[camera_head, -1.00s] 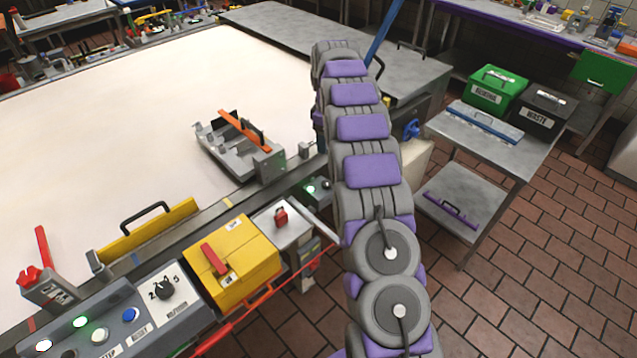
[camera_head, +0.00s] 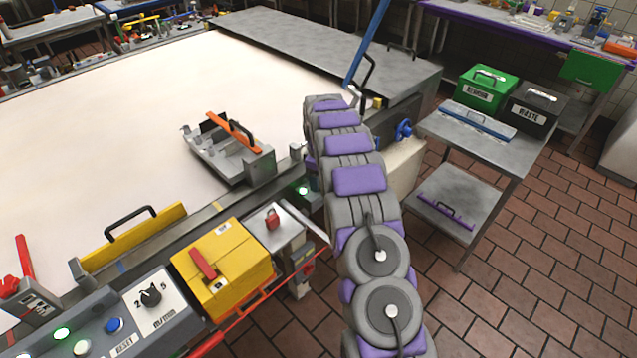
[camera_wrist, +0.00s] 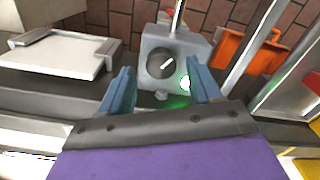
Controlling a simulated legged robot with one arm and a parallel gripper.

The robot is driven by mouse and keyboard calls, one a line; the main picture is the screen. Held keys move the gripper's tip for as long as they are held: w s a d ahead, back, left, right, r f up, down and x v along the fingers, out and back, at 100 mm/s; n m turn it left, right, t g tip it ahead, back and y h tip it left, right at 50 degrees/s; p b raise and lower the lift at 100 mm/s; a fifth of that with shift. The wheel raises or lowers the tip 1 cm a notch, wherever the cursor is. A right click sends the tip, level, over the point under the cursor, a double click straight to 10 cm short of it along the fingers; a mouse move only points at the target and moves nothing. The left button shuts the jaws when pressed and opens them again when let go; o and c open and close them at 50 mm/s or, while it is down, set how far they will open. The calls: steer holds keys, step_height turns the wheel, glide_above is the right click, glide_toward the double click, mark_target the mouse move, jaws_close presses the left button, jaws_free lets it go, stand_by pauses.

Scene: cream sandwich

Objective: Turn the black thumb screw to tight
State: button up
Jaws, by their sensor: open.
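I cannot tell for certain that this knob is the black thumb screw. My gripper (camera_wrist: 160,84) is open, its two blue fingers pointing toward the box, one on each side of the knob in the picture. The knob shows uncovered between them, and nothing is held. Contact is not visible. In the head view my arm hides the gripper; a green light (camera_head: 303,190) shows just left of the arm.
A grey fixture with an orange bar (camera_head: 232,132) sits on the white belt's edge. A yellow box (camera_head: 222,268) and a control panel with a black dial (camera_head: 150,297) are at front left. In the wrist view, an orange part (camera_wrist: 250,50) is right of the knob box.

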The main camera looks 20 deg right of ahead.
steer(key=shift+f, duration=0.65)
steer(key=shift+c, duration=0.4)
steer(key=c, duration=1)
steer(key=shift+o, duration=0.2)
